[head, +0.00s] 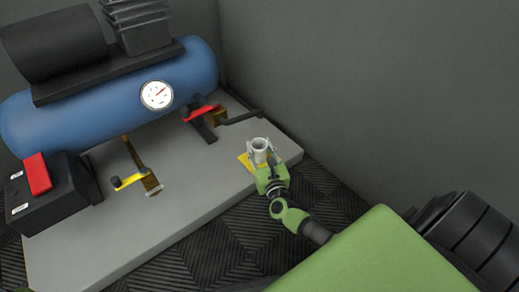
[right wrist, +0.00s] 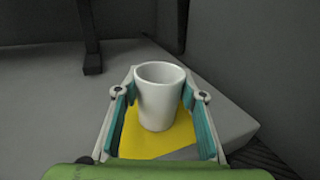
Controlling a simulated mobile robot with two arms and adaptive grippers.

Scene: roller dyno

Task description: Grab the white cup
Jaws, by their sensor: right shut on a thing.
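The white cup (head: 260,147) stands upright near the right corner of the grey slab in the head view. It also shows in the right wrist view (right wrist: 157,105), over a yellow patch (right wrist: 132,138). My right gripper (head: 262,152) reaches it from the front right, and its two teal-padded fingers in the right wrist view (right wrist: 160,98) are on either side of the cup. It is shut on the cup. I cannot tell whether the cup's base touches the yellow patch. My left gripper is not in view.
A blue tank (head: 120,95) with a gauge (head: 157,95) and black machinery fills the left of the grey slab (head: 190,215). Grey walls (head: 370,80) stand behind and right.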

